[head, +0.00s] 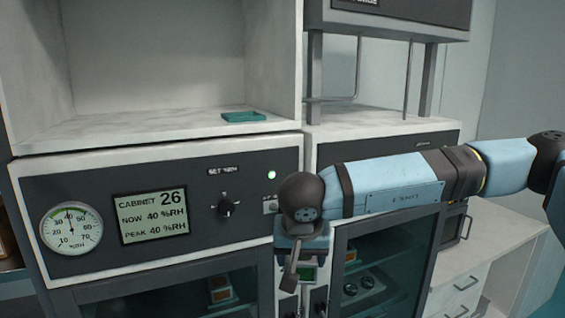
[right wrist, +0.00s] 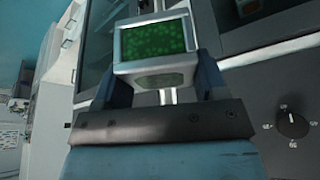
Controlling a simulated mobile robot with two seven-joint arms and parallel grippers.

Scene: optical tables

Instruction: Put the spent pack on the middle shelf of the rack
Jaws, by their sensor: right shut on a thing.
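My right gripper (head: 299,268) hangs in front of the cabinets, just below the humidity control panel. In the right wrist view its two fingers (right wrist: 158,78) are shut on a silver pack (right wrist: 122,42) with a green speckled window. The pack is held clear between the fingertips. In the head view only a small green part of the pack (head: 309,274) shows beside the gripper; the rest is hidden. I cannot make out a rack with a middle shelf in either view. My left gripper is not in view.
A teal tray (head: 243,117) lies in the open white bay above the panel (head: 170,200). The panel has a dial gauge (head: 71,228), a display and a knob (head: 226,207). Glass-doored cabinets (head: 384,268) stand below. A white drawer unit (head: 468,282) is at right.

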